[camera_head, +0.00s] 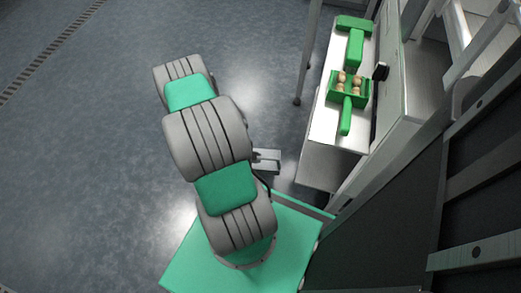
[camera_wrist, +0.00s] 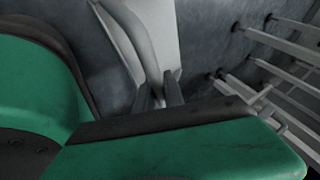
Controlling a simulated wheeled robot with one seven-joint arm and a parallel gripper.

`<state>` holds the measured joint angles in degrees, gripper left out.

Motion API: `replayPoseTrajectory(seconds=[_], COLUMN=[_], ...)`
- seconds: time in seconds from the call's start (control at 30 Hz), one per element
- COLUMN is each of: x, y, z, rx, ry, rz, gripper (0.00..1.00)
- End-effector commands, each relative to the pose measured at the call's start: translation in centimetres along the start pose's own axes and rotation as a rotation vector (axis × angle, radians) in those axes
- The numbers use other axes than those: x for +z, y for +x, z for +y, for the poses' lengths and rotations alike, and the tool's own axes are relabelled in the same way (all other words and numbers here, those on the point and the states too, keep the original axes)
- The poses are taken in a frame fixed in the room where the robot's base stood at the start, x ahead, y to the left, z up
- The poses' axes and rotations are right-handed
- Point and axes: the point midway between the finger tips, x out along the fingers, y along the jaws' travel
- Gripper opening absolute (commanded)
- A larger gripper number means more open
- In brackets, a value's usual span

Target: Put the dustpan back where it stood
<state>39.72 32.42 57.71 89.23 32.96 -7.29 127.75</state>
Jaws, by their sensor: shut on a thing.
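My gripper (camera_wrist: 160,90) shows in the wrist view as two dark fingers past the green casing of my arm. It is shut on a pale grey thing, which I take for the dustpan (camera_wrist: 160,25). Its curved grey part runs down between the fingers, and a flat pale face lies beyond. Its far end is cut off by the frame. In the head view my arm hides the gripper. A small pale grey piece (camera_head: 267,156) sticks out to the right of my arm there; I cannot tell if it is part of the dustpan.
A white bench (camera_head: 325,125) stands to the right. On it are a green handled scoop (camera_head: 346,115) holding several brown pieces and a green T-shaped tool (camera_head: 355,45). Open grey floor (camera_head: 80,170) lies left.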

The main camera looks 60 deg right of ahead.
Motion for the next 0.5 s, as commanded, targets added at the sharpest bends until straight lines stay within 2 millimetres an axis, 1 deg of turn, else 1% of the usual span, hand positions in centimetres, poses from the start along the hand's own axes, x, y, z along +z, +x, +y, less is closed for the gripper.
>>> replayPoseTrajectory(seconds=[0.07, 0.1, 0.2, 0.3, 0.37, 0.47, 0.5], x=[-0.2, -0.8, -1.4, -1.5, -1.3, -0.3, 0.2], y=[-0.4, -0.5, -0.5, -0.4, 0.0, 1.7, 2.6], z=[0.3, 0.3, 0.5, 0.5, 0.3, -1.0, -1.7], rx=[0.000, 0.009, 0.026, 0.036, 0.037, 0.035, 0.035], ry=[0.020, 0.050, 0.110, 0.155, 0.168, 0.176, 0.176], rz=[0.011, 0.026, 0.055, 0.077, 0.084, 0.085, 0.085], gripper=[0.00, 0.00, 0.00, 0.00, 0.00, 0.00, 0.00])
